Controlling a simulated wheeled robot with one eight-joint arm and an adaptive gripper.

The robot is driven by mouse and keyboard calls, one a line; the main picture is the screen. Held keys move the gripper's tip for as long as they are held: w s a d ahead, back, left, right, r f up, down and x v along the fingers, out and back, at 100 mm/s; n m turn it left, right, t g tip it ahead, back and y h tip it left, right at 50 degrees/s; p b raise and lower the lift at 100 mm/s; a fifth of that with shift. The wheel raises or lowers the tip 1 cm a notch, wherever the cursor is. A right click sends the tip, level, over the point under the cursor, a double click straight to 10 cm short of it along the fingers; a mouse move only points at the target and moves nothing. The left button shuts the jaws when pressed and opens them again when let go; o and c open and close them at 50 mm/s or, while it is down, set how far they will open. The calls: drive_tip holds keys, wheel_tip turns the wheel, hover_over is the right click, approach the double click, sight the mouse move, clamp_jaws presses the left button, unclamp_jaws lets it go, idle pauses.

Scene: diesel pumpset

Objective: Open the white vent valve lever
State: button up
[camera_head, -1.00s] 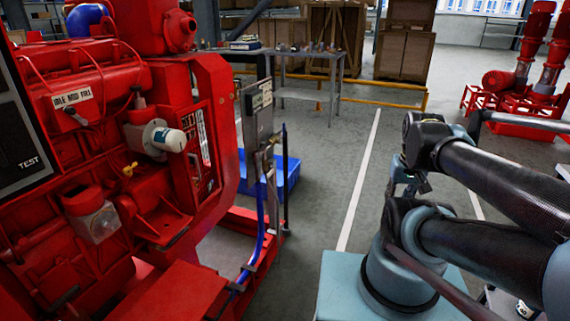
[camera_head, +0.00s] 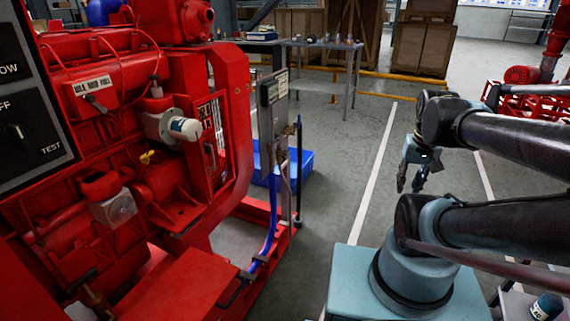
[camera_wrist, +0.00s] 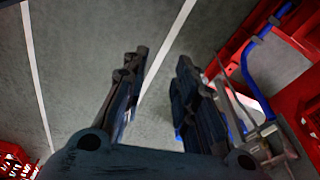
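I cannot make out a white vent valve lever for certain in either view. A grey panel on a post (camera_head: 273,100) stands at the right end of the red engine (camera_head: 100,140), with small fittings and a blue hose (camera_head: 270,228) below it. Metal fittings (camera_wrist: 262,138) also show beside the right finger in the wrist view, too blurred to identify. My gripper (camera_head: 412,182) hangs to the right of the post, apart from it, over the floor. In the wrist view my gripper (camera_wrist: 162,58) has its fingers apart with only floor between them.
A white cylinder (camera_head: 184,128) sticks out of the engine. A red base frame (camera_head: 262,215) and a blue bin (camera_head: 300,165) are low by the post. A workbench (camera_head: 320,46) and wooden crates (camera_head: 424,48) stand behind. The floor between post and gripper is clear.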

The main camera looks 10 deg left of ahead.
drive_tip(key=w+a+r, duration=0.6)
drive_tip(key=w, duration=0.2)
drive_tip(key=m+g, duration=0.2)
hover_over(284, 163)
drive_tip(key=f, duration=0.1)
wheel_tip(284, 163, down, 17)
drive_tip(key=shift+f, duration=0.1)
clamp_jaws()
